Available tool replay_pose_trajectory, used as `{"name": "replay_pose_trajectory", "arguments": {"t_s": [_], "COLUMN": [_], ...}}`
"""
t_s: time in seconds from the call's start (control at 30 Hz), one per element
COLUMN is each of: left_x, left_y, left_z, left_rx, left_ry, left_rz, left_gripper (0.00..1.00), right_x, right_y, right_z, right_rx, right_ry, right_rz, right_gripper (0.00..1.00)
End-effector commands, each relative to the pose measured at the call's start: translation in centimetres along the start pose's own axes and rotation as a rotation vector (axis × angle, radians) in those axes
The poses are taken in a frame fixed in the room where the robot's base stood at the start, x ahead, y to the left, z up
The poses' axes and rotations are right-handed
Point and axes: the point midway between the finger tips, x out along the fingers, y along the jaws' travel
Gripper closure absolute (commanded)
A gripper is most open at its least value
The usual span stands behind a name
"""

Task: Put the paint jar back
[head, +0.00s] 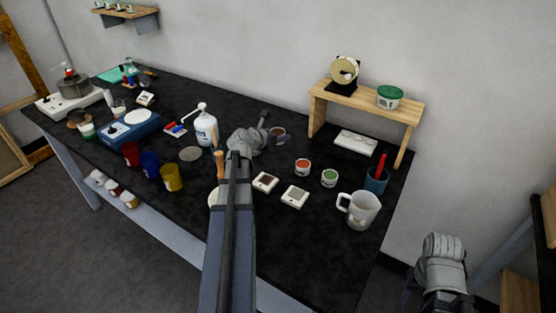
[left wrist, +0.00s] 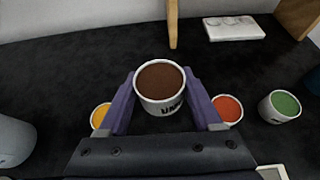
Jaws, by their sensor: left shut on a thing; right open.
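A white paint jar of brown paint (head: 279,131) with a partly readable label starting "UM" is between the fingers of my left gripper (head: 266,135). In the left wrist view the brown jar (left wrist: 161,86) is upright, with the left gripper's purple fingers (left wrist: 160,103) shut on its sides. I cannot tell whether its base touches the black table. An orange paint jar (head: 303,167) and a green paint jar (head: 329,177) stand to its right. A yellow jar (left wrist: 101,115) shows in the left wrist view, partly hidden by a finger. My right gripper (head: 442,248) is open beyond the table's right edge.
A wooden riser (head: 365,102) at the back right bears a tape roll (head: 343,71) and a green-lidded tub (head: 390,96). A white jug (head: 359,209) and a blue cup (head: 376,180) stand front right. A pump bottle (head: 205,129) stands left of the left gripper.

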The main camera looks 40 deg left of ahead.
Motion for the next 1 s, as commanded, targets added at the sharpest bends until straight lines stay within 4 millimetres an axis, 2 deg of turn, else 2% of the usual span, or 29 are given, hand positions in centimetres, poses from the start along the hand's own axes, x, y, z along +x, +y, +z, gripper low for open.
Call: {"name": "replay_pose_trajectory", "arguments": {"t_s": [0.03, 0.33, 0.67, 1.0], "left_x": [0.4, 2.5, 2.8, 4.4], "left_y": [0.0, -0.1, -0.1, -0.1], "left_z": [-0.8, -4.9, -5.6, -8.8], "left_rx": [0.000, 0.000, 0.000, 0.000], "left_ry": [0.000, -0.001, -0.001, -0.001], "left_rz": [-0.001, -0.001, -0.002, -0.002], "left_gripper": [0.98, 0.98, 0.98, 0.98], "right_x": [0.9, 5.4, 6.2, 9.7], "right_y": [-0.1, -0.5, -0.6, -0.9], "right_z": [-0.1, -0.3, -0.4, -0.6], "right_rx": [0.000, 0.000, 0.000, -0.001], "right_ry": [0.000, 0.000, 0.000, 0.000], "right_rz": [0.000, 0.000, 0.000, 0.000], "right_gripper": [0.50, 0.50, 0.50, 0.50]}}
